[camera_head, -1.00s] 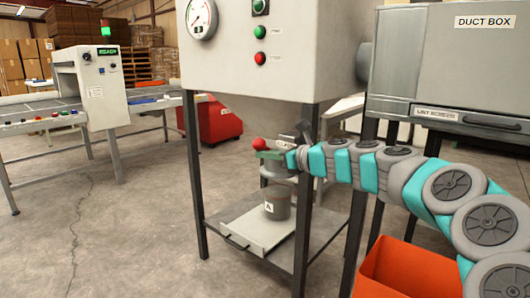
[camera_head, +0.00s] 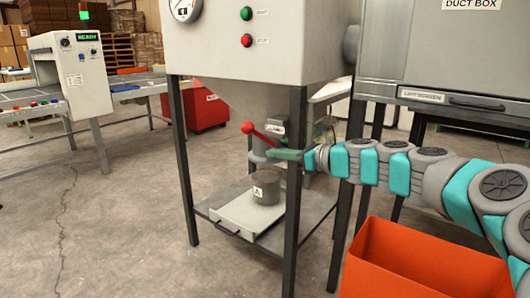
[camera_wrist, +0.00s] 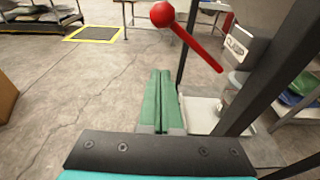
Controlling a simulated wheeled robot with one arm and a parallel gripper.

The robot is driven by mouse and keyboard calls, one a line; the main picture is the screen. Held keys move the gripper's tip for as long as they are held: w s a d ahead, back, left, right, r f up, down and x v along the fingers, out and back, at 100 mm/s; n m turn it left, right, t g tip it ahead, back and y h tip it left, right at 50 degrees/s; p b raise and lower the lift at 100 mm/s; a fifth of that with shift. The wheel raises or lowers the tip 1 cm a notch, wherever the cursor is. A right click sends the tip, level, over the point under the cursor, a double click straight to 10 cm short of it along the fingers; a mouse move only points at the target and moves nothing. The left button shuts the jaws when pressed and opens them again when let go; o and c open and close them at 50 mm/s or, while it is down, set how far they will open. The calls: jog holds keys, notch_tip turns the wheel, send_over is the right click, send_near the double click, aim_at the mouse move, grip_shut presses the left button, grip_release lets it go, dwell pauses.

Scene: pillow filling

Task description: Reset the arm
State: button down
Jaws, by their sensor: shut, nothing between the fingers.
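My gripper (camera_head: 285,155) reaches in from the right at the front of the grey machine, its green fingers pressed together and empty. In the wrist view the fingers (camera_wrist: 160,85) lie side by side, pointing away from the camera. A red lever (camera_head: 264,134) with a red ball end sits just above and left of the fingers in the head view. It also shows in the wrist view (camera_wrist: 194,46), ahead and to the right of the fingertips, and looks apart from them. A grey canister labelled A (camera_head: 266,188) stands on a tray (camera_head: 236,220) below the lever.
Machine legs (camera_head: 294,200) stand close to my arm. An orange bin (camera_head: 425,262) is beneath my arm at the lower right, with the duct box (camera_head: 440,60) behind. A conveyor (camera_head: 90,95) stands at the left. The floor (camera_head: 110,210) at front left is clear.

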jog(key=s+a+f+n+g+h, duration=0.1)
jog(key=s+a+f+n+g, duration=0.15)
jog(key=s+n, duration=0.35)
jog(key=s+a+f+n+g+h, duration=0.1)
jog(key=s+a+f+n+g, duration=0.2)
jog(key=s, duration=0.6)
jog(key=s+a+f+n+g+h, duration=0.1)
jog(key=s+a+f+n, duration=0.15)
jog(key=s+n, duration=0.4)
jog(key=s+d+f+n+g+h, duration=0.1)
jog(key=s+d+f+n+h, duration=0.2)
jog(key=s+d+f, duration=0.2)
jog(key=s+d+f+n+g+h, duration=0.2)
jog(key=s+d, duration=0.5)
jog(key=s, duration=0.4)
jog(key=s+d+f+n+g+h, duration=0.2)
jog(key=s+d+f+n+h, duration=0.2)
jog(key=s+d+f+n, duration=0.1)
jog(key=s+d+f, duration=0.1)
jog(key=s+f, duration=0.1)
jog(key=s, duration=0.1)
jog(key=shift+s+d+f+h, duration=0.25)
jog(key=shift+s+f+h, duration=0.05)
jog(key=shift+s+f, duration=0.1)
